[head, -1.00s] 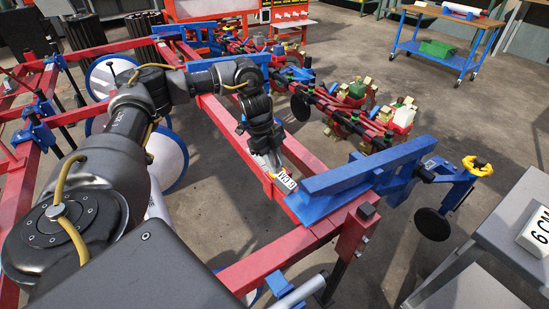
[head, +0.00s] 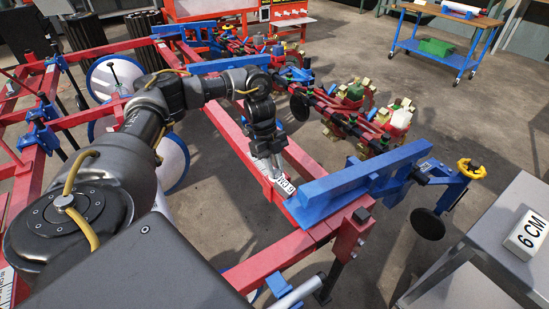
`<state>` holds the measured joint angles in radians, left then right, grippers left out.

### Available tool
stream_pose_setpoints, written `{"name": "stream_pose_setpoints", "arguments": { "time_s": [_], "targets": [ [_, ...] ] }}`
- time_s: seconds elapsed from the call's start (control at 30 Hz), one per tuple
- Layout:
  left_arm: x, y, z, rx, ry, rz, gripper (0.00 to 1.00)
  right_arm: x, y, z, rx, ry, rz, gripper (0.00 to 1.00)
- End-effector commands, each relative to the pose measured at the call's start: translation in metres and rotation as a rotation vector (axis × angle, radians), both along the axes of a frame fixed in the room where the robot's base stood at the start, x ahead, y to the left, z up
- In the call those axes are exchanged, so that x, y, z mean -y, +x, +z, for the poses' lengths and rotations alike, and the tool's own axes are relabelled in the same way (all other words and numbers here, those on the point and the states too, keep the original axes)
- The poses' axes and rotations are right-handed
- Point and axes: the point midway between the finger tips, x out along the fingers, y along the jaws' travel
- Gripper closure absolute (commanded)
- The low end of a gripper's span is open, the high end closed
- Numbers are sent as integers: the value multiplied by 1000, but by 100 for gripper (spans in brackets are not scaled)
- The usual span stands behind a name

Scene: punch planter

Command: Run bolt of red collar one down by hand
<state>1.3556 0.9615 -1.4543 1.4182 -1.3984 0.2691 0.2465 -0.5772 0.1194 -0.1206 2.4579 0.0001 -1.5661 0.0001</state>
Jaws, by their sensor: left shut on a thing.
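My left gripper (head: 273,174) points down at the long red beam (head: 237,140), right beside a white label marked 6 CM (head: 285,185). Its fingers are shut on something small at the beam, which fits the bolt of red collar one. The fingertips hide the bolt, and I cannot make out its head or thread. Red collar one does not stand out from the red beam at this size. My right gripper is not in view.
A blue bar (head: 350,180) lies across the beam's near end, close to the gripper. A grey cart (head: 500,225) at right carries a white 6 CM block (head: 527,234). Planter row units (head: 350,110) stand behind. A blue-legged workbench (head: 440,40) is at the back.

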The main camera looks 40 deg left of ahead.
Motion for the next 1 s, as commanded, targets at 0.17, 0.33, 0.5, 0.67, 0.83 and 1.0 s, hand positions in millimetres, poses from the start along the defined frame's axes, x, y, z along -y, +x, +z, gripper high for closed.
{"name": "stream_pose_setpoints", "arguments": {
  "time_s": [0.17, 0.33, 0.5, 0.67, 0.83, 1.0],
  "targets": [
    [1, 0, 1, 2, -2, 0, 60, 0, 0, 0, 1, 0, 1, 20],
    [0, 0, 0, 1, -1, 0, 56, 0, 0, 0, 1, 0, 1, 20],
    [-1, 0, 2, 0, -1, 1, 56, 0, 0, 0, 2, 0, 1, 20],
    [-7, 2, 20, 3, -1, 3, 56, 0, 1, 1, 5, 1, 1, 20],
    [-20, 5, 54, 4, 0, 3, 56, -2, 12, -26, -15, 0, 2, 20],
    [-31, 8, 80, 4, 0, 2, 56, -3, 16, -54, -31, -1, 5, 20]
  ]
}}
